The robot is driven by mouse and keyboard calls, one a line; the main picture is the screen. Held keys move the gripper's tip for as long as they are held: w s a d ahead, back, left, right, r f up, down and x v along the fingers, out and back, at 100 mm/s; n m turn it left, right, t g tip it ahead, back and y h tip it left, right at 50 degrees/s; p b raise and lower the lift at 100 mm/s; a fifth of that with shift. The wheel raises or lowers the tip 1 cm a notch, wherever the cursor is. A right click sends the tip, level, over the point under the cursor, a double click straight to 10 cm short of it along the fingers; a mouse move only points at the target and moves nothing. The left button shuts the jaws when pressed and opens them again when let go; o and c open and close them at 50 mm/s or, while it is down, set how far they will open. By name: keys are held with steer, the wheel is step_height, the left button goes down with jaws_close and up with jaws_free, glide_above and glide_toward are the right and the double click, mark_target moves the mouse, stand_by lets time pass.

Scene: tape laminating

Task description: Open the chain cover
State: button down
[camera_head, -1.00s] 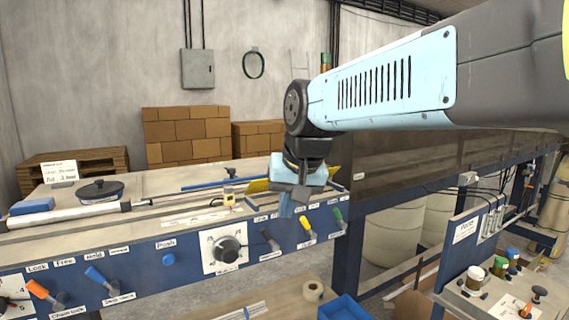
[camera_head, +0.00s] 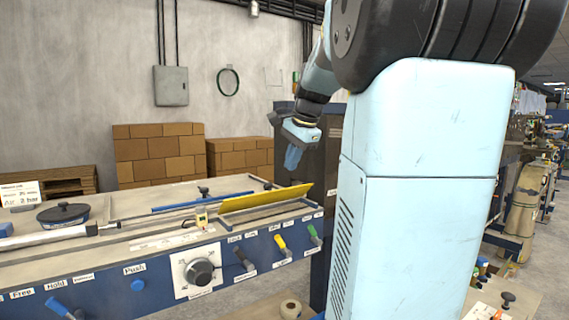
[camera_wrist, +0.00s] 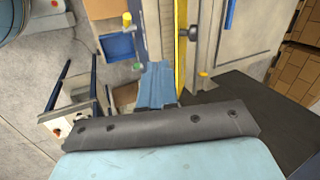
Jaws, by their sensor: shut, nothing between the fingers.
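A long yellow panel (camera_head: 265,198), which seems to be the chain cover, stands tilted along the right part of the machine's table top. In the wrist view it shows as a narrow yellow strip (camera_wrist: 181,50), seen almost edge-on. My gripper (camera_head: 292,158) is above the panel's right end and apart from it, in front of a dark cabinet. Its blue fingers (camera_wrist: 157,85) are shut with nothing between them. In the wrist view they point toward the machine's edge, just left of the yellow strip.
The blue front panel carries a round dial (camera_head: 199,272) and several coloured levers, such as a yellow one (camera_head: 281,243). A black knob (camera_head: 203,190) stands on the table behind. A dark cabinet (camera_head: 330,175) rises at the table's right end. Brick-like stacks (camera_head: 160,150) stand against the wall.

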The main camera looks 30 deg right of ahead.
mark_target(272, 191)
steer(key=w+f, duration=0.7)
steer(key=shift+a, duration=0.45)
steer(key=shift+w+a, duration=0.1)
